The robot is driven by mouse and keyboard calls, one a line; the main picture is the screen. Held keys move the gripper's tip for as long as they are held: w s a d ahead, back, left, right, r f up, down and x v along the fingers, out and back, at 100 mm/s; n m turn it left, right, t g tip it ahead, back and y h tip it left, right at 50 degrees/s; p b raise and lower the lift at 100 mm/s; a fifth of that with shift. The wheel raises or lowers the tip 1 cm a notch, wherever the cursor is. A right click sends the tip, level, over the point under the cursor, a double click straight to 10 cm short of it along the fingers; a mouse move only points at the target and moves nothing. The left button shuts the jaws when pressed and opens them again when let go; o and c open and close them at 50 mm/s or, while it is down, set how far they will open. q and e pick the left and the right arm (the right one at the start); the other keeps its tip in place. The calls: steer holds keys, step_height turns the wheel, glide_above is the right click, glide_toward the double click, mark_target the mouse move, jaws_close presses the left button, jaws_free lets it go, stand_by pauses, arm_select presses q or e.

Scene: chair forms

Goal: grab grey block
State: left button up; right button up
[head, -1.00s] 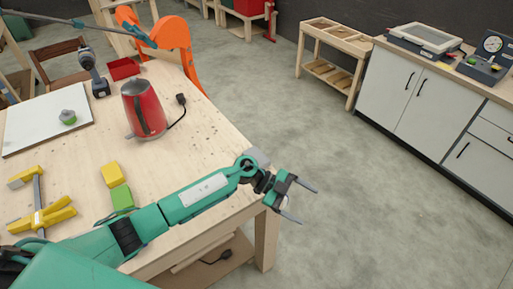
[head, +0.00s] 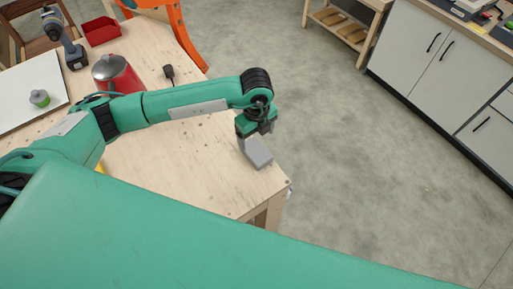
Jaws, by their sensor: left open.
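The grey block (head: 258,153) lies on the wooden table (head: 205,180) near its right corner. My left gripper (head: 252,140) points down at the block's far end, with the green arm reaching in from the left. Its jaws are open; the fingertips are close to the block, and I cannot tell whether they touch it or straddle it. The gripper body hides part of the block's far end. My right gripper is not in view.
A red kettle (head: 118,76) stands behind my left arm, partly covered by it. The table's edge is close beside the block.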

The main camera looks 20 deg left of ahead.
mark_target(256, 151)
arm_select(q)
step_height(256, 151, down, 2)
steer(key=shift+w+f, duration=0.15)
steer(key=shift+f, duration=0.1)
steer(key=shift+f+p, duration=0.65)
steer(key=shift+p, duration=0.2)
step_height(256, 151, down, 3)
steer(key=shift+f+p, duration=0.15)
steer(key=shift+p, duration=0.75)
steer(key=shift+f, duration=0.55)
steer(key=c, duration=1)
steer(key=shift+c, duration=0.8)
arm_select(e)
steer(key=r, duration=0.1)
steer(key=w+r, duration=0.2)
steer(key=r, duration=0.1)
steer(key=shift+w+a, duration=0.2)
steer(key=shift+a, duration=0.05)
arm_select(q)
steer(key=shift+r, duration=0.1)
